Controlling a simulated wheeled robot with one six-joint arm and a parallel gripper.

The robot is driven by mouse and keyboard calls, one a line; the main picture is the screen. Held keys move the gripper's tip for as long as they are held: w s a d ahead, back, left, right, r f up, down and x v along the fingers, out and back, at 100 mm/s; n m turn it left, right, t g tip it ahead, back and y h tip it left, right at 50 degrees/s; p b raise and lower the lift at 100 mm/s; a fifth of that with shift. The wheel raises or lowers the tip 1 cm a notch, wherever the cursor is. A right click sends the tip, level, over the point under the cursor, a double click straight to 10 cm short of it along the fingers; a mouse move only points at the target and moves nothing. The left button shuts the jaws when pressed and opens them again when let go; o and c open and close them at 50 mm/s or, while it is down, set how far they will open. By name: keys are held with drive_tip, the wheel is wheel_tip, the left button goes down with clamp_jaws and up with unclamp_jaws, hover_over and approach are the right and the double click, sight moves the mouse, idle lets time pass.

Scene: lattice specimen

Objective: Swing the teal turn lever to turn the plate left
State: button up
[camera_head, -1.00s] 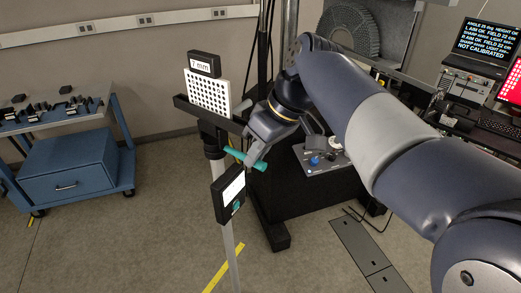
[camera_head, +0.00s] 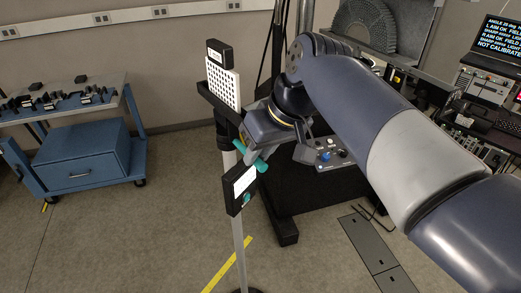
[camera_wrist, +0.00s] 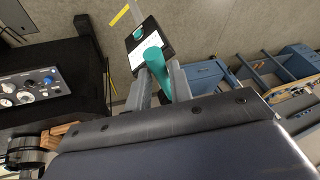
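The fingers look closed on the lever, though the contact is partly hidden. The white dotted plate (camera_head: 222,82), with a black label block on top, stands upright in a black holder and is seen at a steep angle.
A blue cart (camera_head: 86,161) stands at the left. A control panel with knobs (camera_head: 323,156) is behind my gripper. Open floor lies between cart and stand.

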drive_tip(key=o, duration=0.4)
drive_tip(key=p+v, duration=0.4)
drive_tip(key=v, duration=0.2)
idle(0.6)
drive_tip(key=shift+r, duration=0.1)
drive_tip(key=v, duration=1)
drive_tip(key=shift+d+r, duration=0.2)
drive_tip(key=shift+r, duration=0.1)
drive_tip(key=shift+s, duration=0.15)
